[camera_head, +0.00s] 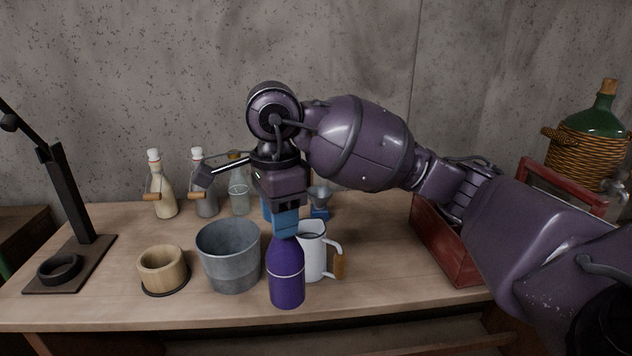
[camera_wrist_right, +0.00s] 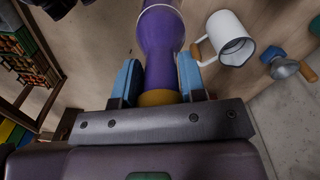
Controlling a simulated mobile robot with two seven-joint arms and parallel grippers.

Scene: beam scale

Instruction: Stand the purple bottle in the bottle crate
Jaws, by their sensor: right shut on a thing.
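The purple bottle (camera_head: 287,275) is upright near the front of the table, with a thin pale ring around its shoulder. My right gripper (camera_head: 285,222) is above it, with its blue fingers shut on the bottle's neck. In the right wrist view the purple bottle (camera_wrist_right: 158,45) runs between the two fingers of the gripper (camera_wrist_right: 158,80). I cannot tell whether its base touches the table. A red wooden crate (camera_head: 445,242) stands at the right of the table; my right arm hides much of it and its inside. My left gripper is not in view.
A white mug (camera_head: 313,255) stands just behind the bottle, and a grey bucket (camera_head: 230,262) is close on its left. A wooden cup (camera_head: 162,268), several pale bottles (camera_head: 161,188) and a dark stand (camera_head: 68,200) are further left. Table between mug and crate is clear.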

